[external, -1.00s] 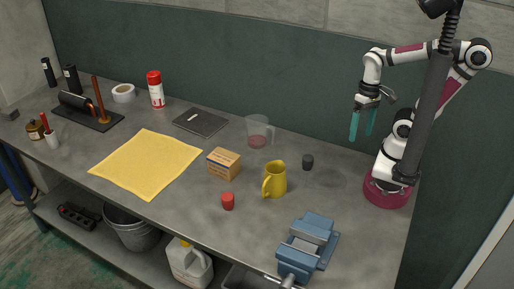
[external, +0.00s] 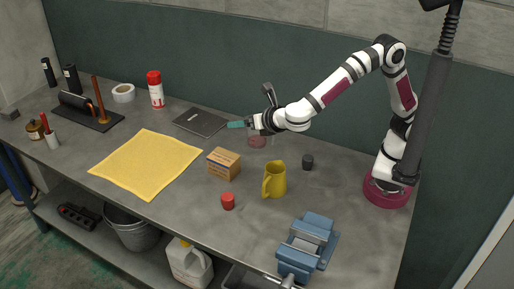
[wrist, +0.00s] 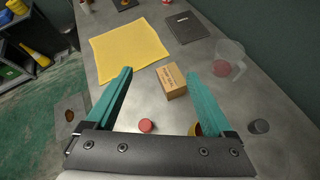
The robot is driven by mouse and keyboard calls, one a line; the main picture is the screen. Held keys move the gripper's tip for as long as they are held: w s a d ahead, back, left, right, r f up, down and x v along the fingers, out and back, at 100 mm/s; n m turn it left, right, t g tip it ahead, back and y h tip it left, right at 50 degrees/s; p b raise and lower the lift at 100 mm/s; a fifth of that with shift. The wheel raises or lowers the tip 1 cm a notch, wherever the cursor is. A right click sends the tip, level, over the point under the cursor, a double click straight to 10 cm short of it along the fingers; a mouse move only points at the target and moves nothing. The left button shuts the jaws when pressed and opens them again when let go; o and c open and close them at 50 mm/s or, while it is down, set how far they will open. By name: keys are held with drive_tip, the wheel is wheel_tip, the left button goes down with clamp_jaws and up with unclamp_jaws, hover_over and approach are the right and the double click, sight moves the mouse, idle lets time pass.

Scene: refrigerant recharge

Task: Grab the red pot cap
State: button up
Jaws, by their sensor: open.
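A small red cap-like cylinder (external: 228,201) stands on the grey bench, in front of the cardboard box and left of the yellow jug. It also shows in the wrist view, low between my fingers (wrist: 146,126). My gripper (external: 236,124) is open and empty, with teal fingers. It is held out to the left, well above the bench and behind the red cylinder in the external view. In the wrist view the spread fingertips (wrist: 160,73) frame the box and part of the yellow cloth.
A cardboard box (external: 223,163), yellow jug (external: 275,180), black cylinder (external: 307,161) and blue vise (external: 308,245) stand around it. A clear beaker (wrist: 228,60) with reddish contents stands behind the box. Yellow cloth (external: 146,163) lies left. A red-topped can (external: 155,90) stands at the back.

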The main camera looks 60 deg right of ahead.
sight(229, 197)
drive_tip(key=a+f+n+t+y, duration=0.2)
drive_tip(key=a+n, duration=0.3)
drive_tip(key=a, duration=0.3)
drive_tip(key=f, duration=2.2)
drive_tip(key=shift+d+f, duration=0.1)
drive_tip(key=shift+d, duration=0.2)
drive_tip(key=x, duration=0.7)
drive_tip(key=shift+d+f, duration=0.1)
drive_tip(key=shift+f, duration=0.25)
clamp_jaws()
